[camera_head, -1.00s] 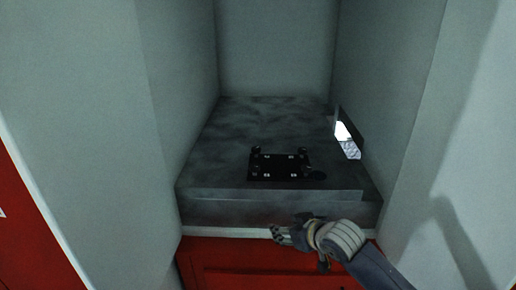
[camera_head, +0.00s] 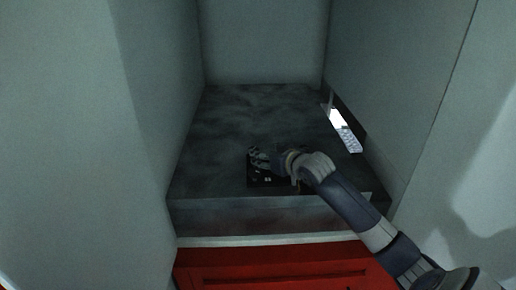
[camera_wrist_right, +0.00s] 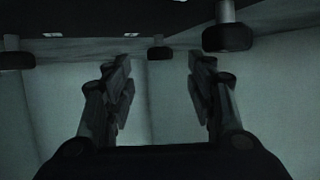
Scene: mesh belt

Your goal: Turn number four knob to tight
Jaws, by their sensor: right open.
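A black knob plate (camera_head: 262,182) lies on the dark grey block, partly hidden by my right gripper (camera_head: 257,158) in the head view. The right wrist view shows dark round knobs on stems: a large near one (camera_wrist_right: 228,38) at upper right, a small one (camera_wrist_right: 160,53) in the middle, and one (camera_wrist_right: 15,58) at the left edge. My right gripper (camera_wrist_right: 161,66) is open and empty. The middle knob appears between its fingertips, seemingly beyond them, and contact is not visible. I cannot tell which knob is number four. My left gripper is out of view.
The dark grey block (camera_head: 230,115) sits in a recess with pale walls on the left, right and back. A red cabinet front (camera_head: 270,265) is below. The block's rear is clear.

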